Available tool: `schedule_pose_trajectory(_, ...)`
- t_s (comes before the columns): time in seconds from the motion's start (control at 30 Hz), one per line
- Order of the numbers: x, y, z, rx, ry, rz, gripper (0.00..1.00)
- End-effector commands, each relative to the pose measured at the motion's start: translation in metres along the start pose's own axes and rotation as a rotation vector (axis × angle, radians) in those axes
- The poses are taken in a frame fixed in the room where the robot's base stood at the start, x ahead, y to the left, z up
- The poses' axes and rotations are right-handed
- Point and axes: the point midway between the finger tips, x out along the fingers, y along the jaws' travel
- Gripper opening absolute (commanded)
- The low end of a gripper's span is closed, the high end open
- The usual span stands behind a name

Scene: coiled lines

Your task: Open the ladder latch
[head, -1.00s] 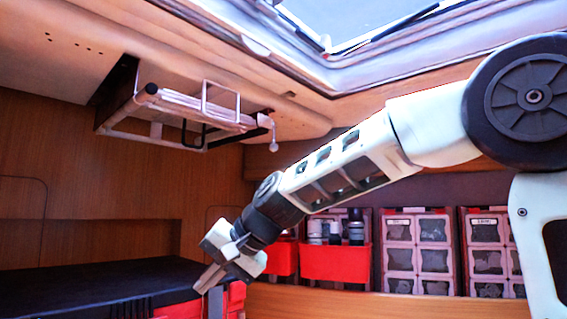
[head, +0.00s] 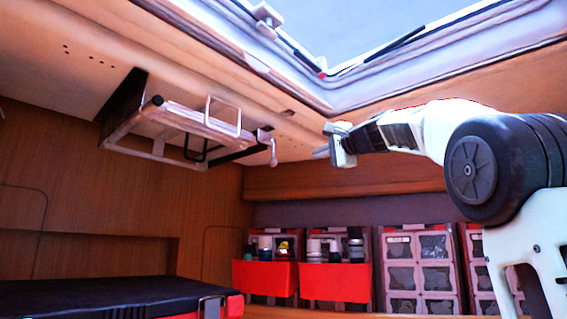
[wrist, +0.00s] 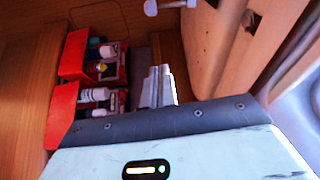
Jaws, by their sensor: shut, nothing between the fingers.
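The folded ladder (head: 183,122), with pale rails and a wire loop, is stowed against the ceiling in the upper left of the head view. The latch (head: 273,152), a pale lever with a round knob, hangs at the ladder's right end. What looks like this knob also shows at the top of the wrist view (wrist: 150,7). My gripper (head: 318,153) is at about the latch's height in the picture, to its right and apart from it. Its fingers (wrist: 158,75) are together and empty in the wrist view. The latch's inner mechanism cannot be made out.
An open roof hatch (head: 380,45) is above my arm. Red bins (head: 335,282) with bottles and clear-fronted drawers (head: 417,270) line the back. A black-topped case (head: 100,295) is at lower left. The space between gripper and latch looks clear.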

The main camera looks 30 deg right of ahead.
Motion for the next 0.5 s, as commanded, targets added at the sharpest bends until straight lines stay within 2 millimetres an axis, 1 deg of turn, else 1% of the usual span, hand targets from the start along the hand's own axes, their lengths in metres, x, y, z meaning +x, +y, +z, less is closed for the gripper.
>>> schedule_pose_trajectory(0.17,0.004,0.0,0.0,-0.001,-0.001,0.002,0.0)
schedule_pose_trajectory(0.27,0.014,-0.001,0.001,-0.002,-0.001,0.005,0.0)
schedule_pose_trajectory(0.37,0.03,-0.002,0.001,-0.002,-0.002,0.006,0.0)
schedule_pose_trajectory(0.5,0.059,-0.003,0.0,-0.003,0.0,0.007,0.0)
